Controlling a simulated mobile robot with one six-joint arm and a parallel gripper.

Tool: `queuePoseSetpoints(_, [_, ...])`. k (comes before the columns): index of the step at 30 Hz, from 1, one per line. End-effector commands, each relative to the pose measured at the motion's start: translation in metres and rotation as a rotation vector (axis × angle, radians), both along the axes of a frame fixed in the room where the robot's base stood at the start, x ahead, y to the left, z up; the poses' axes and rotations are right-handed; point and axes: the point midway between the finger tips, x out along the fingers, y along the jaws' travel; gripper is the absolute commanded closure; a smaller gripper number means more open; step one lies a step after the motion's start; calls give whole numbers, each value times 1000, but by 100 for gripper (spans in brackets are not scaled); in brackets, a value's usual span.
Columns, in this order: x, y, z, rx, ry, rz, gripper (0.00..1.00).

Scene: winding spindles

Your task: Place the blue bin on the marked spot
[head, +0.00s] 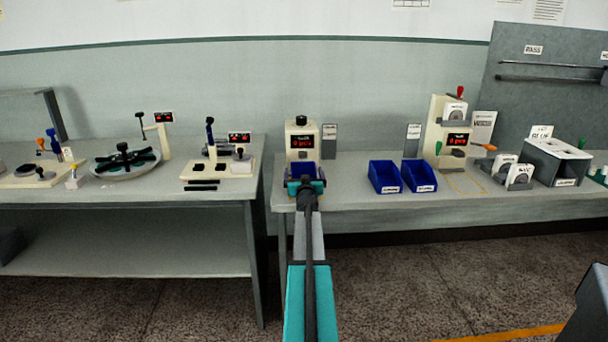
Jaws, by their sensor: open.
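Two blue bins stand side by side on the right bench: the left one (385,178) and the right one (419,176), each with a white label on its front. Another blue shape (303,168), perhaps a third bin, shows behind my gripper at a cream machine; the gripper partly hides it. My gripper (305,184) is open, at the bench's left end, in front of that shape; whether they touch cannot be told. A yellow outlined spot (463,184) is marked on the bench top, right of the two bins, and looks empty.
The cream machine (302,141) has a red display. A second cream machine (449,128) with a red knob stands behind the outline. White-and-grey units (513,172) and a grey box (556,163) stand farther right. The left bench (120,197) holds several fixtures.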

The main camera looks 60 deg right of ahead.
Motion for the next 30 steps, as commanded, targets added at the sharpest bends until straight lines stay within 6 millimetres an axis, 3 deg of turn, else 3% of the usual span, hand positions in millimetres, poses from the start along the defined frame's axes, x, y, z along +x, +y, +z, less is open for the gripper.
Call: queuePoseSetpoints(30, [-49, 67, 1, 0, 0, 0, 3])
